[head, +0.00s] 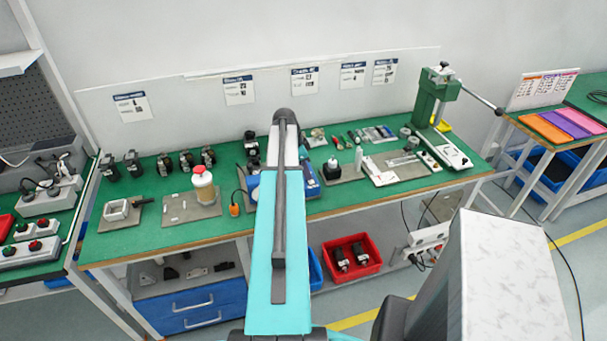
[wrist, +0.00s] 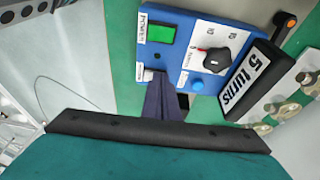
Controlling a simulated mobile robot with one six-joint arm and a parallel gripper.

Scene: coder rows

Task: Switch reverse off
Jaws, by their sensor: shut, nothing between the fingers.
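A blue control box (wrist: 195,50) stands on the green bench. White labels sit beside the controls, too small to read surely; I cannot tell which control is reverse. My gripper (wrist: 158,82) is shut and empty, its dark fingertips at the box's near edge beside a white label (wrist: 144,73). I cannot tell if they touch. In the head view my arm hides most of the box (head: 309,180).
A black display marked "5 turns" (wrist: 257,82) stands right of the box, with an orange-tipped handle (wrist: 285,20) beyond. In the head view, a jar (head: 203,186) and plates with parts lie left, and a green press (head: 436,95) stands right.

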